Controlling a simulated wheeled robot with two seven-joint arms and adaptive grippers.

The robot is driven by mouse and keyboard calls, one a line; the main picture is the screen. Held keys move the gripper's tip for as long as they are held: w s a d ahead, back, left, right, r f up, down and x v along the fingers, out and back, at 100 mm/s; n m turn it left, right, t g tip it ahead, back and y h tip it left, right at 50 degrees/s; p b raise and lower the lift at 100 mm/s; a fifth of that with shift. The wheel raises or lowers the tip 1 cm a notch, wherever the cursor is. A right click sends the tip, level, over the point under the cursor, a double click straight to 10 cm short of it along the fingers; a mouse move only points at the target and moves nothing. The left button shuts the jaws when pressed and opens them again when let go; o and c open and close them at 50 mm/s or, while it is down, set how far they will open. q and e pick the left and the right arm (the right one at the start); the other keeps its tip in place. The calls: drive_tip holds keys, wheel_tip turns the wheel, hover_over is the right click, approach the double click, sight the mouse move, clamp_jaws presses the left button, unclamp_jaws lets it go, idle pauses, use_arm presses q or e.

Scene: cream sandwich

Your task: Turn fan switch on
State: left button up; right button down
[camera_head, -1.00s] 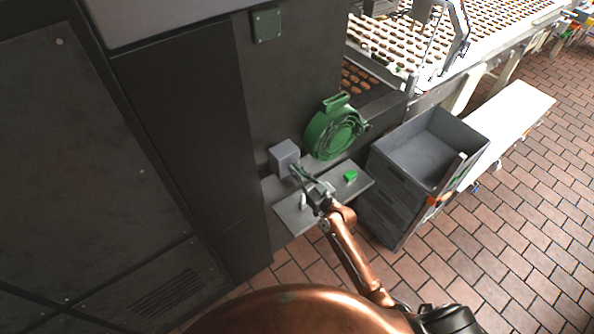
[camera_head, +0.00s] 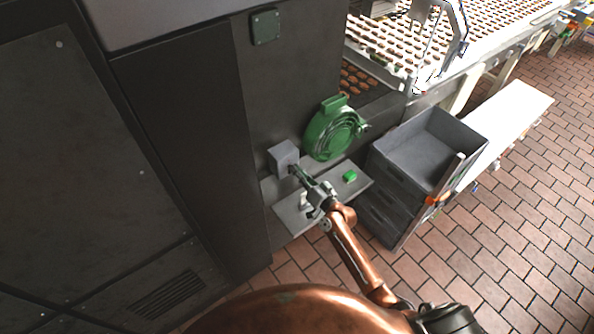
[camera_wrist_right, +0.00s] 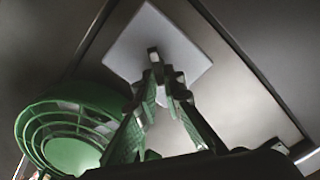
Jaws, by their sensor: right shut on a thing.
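The grey switch box (camera_head: 284,157) is fixed to the dark machine wall, left of the round green fan (camera_head: 333,130). In the right wrist view, the box is the pale square plate (camera_wrist_right: 175,45) and its small switch lever (camera_wrist_right: 153,55) sticks out from the middle. My right gripper (camera_head: 297,172) reaches up to the box, and its green fingers (camera_wrist_right: 162,82) are closed together at the lever, shut on it. The fan also shows at the left of the right wrist view (camera_wrist_right: 70,130). My left gripper is in no view.
A grey shelf (camera_head: 322,199) sits below the box and fan, with a small green button (camera_head: 349,177) on it. Dark crates (camera_head: 425,155) stand at the right. A conveyor with cookies (camera_head: 480,40) runs behind. Brick floor lies in front.

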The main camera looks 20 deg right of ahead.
drive_tip(key=m, duration=1.1)
drive_tip(key=shift+w+d+f+p, duration=0.15)
drive_tip(key=shift+d+f+p, duration=0.15)
drive_tip(key=shift+f, duration=0.1)
drive_tip(key=c, duration=2)
unclamp_jaws()
drive_tip(key=shift+f, duration=0.1)
drive_tip(key=shift+c, duration=0.2)
drive_tip(key=v, duration=1.2)
